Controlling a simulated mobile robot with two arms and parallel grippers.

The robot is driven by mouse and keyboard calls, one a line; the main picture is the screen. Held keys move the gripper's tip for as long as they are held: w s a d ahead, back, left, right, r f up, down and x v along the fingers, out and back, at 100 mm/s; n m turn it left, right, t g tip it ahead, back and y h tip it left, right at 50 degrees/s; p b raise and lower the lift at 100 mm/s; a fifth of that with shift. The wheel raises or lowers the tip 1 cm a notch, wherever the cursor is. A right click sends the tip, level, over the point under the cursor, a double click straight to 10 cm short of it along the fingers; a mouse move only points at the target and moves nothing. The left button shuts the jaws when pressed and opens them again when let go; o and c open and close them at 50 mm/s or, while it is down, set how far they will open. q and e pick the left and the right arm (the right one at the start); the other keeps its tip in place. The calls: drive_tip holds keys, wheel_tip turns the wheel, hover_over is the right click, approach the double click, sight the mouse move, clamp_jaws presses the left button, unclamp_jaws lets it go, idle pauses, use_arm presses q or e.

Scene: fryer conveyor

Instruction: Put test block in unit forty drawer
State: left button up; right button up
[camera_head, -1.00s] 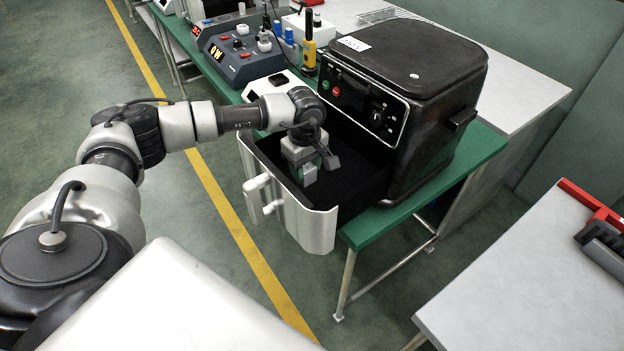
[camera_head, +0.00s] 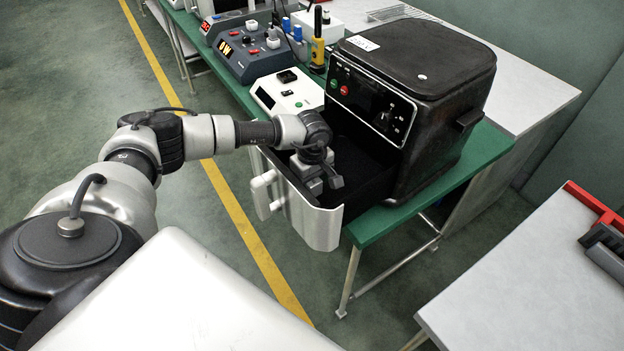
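The black fryer unit (camera_head: 440,150) stands on a green-topped table. Its drawer (camera_head: 320,222), with a silver front and dark inside, is pulled open toward me. My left gripper (camera_head: 324,184) points down at the drawer's opening, just behind the front panel. Its grey fingers show from above, but their tips and whatever may lie between them are hard to make out. I cannot pick out the test block; it may be hidden by the gripper or the drawer front. My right gripper is out of view.
A white device (camera_head: 287,93), a dark control box with knobs (camera_head: 243,50) and a yellow tool (camera_head: 318,48) stand left of and behind the fryer. A pale table (camera_head: 530,280) with a red-edged item (camera_head: 597,205) is at right. The floor at left is clear.

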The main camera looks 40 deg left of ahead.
use_arm(q)
drive_tip(key=shift+o, duration=0.3)
drive_tip(key=shift+r, duration=0.15)
wheel_tip(320, 180, up, 12)
drive_tip(key=b, duration=0.1)
drive_tip(key=shift+b, duration=0.4)
